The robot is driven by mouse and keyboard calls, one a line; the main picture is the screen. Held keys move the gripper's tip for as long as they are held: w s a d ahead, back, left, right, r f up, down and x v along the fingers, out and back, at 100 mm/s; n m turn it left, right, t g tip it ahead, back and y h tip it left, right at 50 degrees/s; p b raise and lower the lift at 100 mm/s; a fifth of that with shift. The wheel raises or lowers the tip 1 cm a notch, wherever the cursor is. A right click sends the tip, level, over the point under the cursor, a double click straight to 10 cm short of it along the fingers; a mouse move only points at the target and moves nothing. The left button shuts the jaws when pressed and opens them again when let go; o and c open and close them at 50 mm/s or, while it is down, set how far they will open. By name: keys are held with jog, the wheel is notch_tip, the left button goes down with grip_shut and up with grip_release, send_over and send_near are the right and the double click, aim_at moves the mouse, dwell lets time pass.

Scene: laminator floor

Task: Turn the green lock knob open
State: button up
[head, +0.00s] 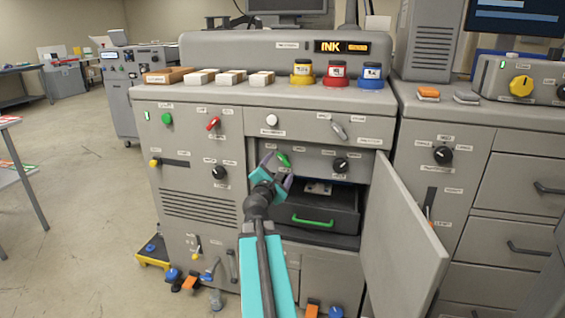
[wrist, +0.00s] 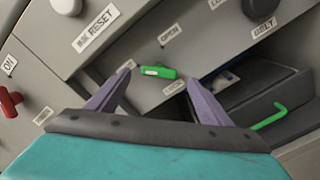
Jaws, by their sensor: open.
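The green lock knob (head: 284,159) is a small bar on the grey panel inside the open bay of the machine. In the wrist view the green knob (wrist: 158,72) lies roughly sideways, slightly tilted in the picture, with a white mark at its left end. An OPEN label (wrist: 168,35) is above it, and another label below is too small to read. My gripper (head: 278,170) is open in front of the panel. In the wrist view its two purple fingers (wrist: 159,75) stand on either side of the knob, with gaps; I cannot tell if they reach its depth.
A black drawer (head: 318,207) with a green handle (head: 312,221) sits below the knob. A black dial (head: 340,165) is to its right. The open cabinet door (head: 400,240) juts out on the right. A red lever (head: 212,124) is at upper left.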

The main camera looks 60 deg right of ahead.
aim_at(283, 161)
jog(key=shift+x, duration=2.1)
jog(key=shift+w, duration=0.15)
